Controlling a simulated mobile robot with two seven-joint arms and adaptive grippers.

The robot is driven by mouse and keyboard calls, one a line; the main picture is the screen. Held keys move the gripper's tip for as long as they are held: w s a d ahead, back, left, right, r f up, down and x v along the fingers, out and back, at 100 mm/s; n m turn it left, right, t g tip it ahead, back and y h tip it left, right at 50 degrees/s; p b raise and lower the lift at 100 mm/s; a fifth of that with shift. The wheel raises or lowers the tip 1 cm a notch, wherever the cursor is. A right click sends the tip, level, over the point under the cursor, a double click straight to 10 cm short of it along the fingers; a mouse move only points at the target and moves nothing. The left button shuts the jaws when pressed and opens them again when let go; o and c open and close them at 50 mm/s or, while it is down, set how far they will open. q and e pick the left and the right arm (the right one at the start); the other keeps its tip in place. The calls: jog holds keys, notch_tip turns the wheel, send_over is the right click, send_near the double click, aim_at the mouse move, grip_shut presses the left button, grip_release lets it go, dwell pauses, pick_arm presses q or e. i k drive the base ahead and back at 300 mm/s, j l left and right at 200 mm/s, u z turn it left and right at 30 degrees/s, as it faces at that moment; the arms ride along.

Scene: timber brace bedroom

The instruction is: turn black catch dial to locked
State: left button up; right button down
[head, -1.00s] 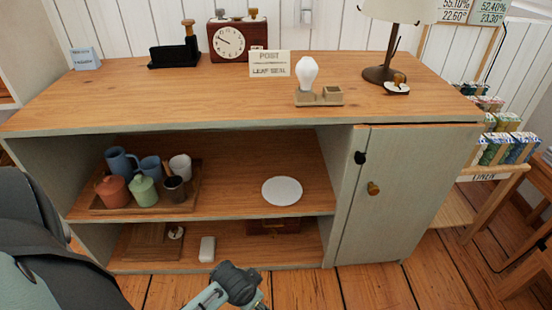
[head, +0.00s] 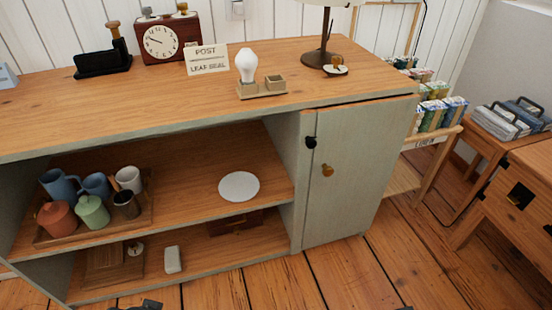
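The black catch dial (head: 310,142) is a small dark knob near the upper left edge of the pale green cabinet door (head: 350,180). The door looks closed. A brass-coloured round knob (head: 327,170) sits on the door, below and right of the dial. The dial's marking is too small to read. A small dark piece of my arm shows at the bottom edge, left of centre, well below the dial. Neither gripper's fingers can be made out, and nothing touches the dial.
The wooden top (head: 150,105) holds a clock (head: 160,42), a sign (head: 206,60), a bulb on a stand (head: 247,68) and a lamp (head: 324,50). Open shelves left of the door hold a tray of mugs (head: 148,212) and a white plate (head: 239,186). Plank floor (head: 350,272) in front is clear.

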aim_at(310, 143)
jog(key=l+z, duration=0.45)
jog(key=l, duration=1.3)
jog(key=i+j, duration=0.25)
